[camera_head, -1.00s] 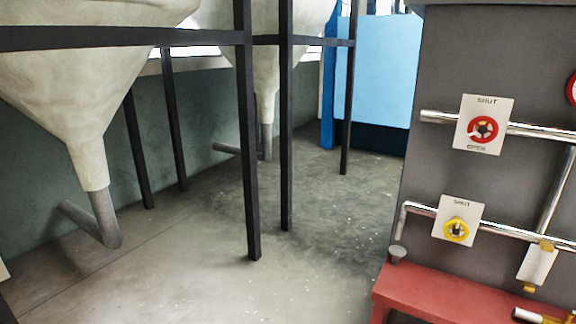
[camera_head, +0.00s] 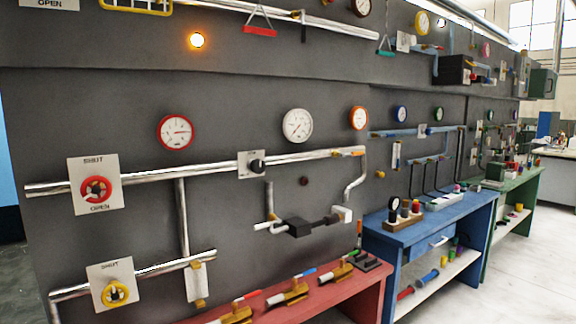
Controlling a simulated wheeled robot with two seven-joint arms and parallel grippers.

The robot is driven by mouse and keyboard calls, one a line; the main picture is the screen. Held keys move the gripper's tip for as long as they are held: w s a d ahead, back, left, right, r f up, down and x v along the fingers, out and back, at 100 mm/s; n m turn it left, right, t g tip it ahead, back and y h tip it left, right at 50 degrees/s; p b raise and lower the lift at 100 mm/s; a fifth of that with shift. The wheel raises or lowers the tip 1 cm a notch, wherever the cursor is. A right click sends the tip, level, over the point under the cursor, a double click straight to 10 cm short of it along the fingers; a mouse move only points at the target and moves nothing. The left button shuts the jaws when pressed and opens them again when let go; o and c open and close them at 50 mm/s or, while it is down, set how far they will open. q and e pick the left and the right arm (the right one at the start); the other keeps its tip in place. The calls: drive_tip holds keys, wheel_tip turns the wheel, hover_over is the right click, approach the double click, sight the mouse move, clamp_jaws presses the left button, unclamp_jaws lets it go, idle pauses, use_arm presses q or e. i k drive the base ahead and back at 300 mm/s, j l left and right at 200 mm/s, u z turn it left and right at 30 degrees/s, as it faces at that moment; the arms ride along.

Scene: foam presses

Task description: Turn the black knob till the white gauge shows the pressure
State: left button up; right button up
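The black knob (camera_head: 257,166) sits on a small pale plate on the upper silver pipe, near the middle of the head view. The white gauge (camera_head: 297,125), with a pale rim, is on the grey wall above and to the right of the knob. Its needle is too small to read surely. Neither of my grippers is in the view.
A red-rimmed gauge (camera_head: 175,132) and an orange-rimmed gauge (camera_head: 359,118) flank the white one. A red knob (camera_head: 96,189) and a yellow knob (camera_head: 115,294) are at left. A red bench (camera_head: 350,288) and blue bench (camera_head: 437,221) stand below the wall. Pale floor is free at right.

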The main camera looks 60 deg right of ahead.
sight(258, 167)
drive_tip(key=i+z, duration=0.1)
drive_tip(key=z, duration=0.75)
drive_tip(key=i+j+z, duration=0.1)
drive_tip(key=z, duration=0.35)
drive_tip(key=i+z, duration=0.1)
drive_tip(key=z, duration=0.3)
drive_tip(key=k+j, duration=0.05)
